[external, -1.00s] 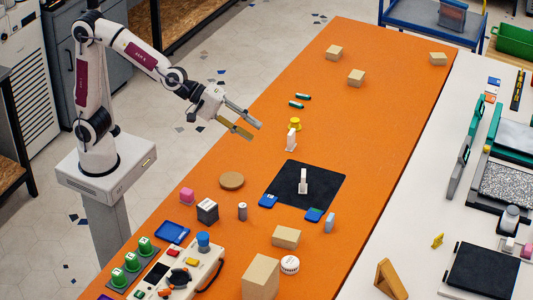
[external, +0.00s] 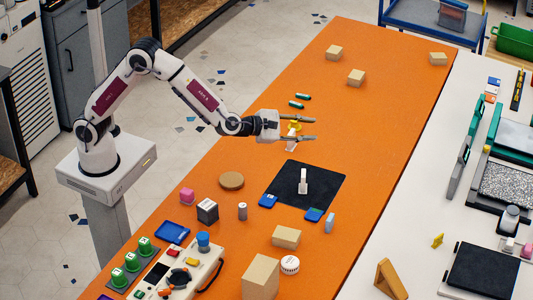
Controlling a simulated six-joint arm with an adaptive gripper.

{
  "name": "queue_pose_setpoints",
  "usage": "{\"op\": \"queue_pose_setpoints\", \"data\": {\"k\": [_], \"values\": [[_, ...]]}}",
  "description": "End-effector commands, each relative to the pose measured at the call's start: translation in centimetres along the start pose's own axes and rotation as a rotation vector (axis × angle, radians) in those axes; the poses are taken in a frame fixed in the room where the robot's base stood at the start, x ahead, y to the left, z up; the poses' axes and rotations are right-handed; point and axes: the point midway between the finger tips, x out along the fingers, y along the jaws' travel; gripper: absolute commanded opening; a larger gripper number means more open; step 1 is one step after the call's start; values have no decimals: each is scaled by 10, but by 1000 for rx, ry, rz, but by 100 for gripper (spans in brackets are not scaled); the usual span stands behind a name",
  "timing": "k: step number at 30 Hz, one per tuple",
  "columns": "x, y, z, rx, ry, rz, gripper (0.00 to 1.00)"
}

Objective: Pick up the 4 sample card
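No number is readable on any card, so I cannot tell which is the 4 sample card. A small white upright piece (external: 303,180) stands on the black mat (external: 325,185).
Nearer are a round brown disc (external: 231,180), a dark box (external: 207,211), a small grey cylinder (external: 242,211) and tan blocks (external: 286,236). The orange table (external: 390,105) is clear right of my gripper.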

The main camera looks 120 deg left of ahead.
Motion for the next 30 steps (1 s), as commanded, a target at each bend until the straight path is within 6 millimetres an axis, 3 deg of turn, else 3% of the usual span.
{"op": "queue_pose_setpoints", "data": {"k": [6, 15, 22, 30], "values": [[34, 6, -48, -191, 68, 149, 31], [60, 17, -122, -426, 123, 381, 31], [66, 23, -183, -577, 136, 574, 31], [57, 27, -253, -714, 114, 803, 31]]}}
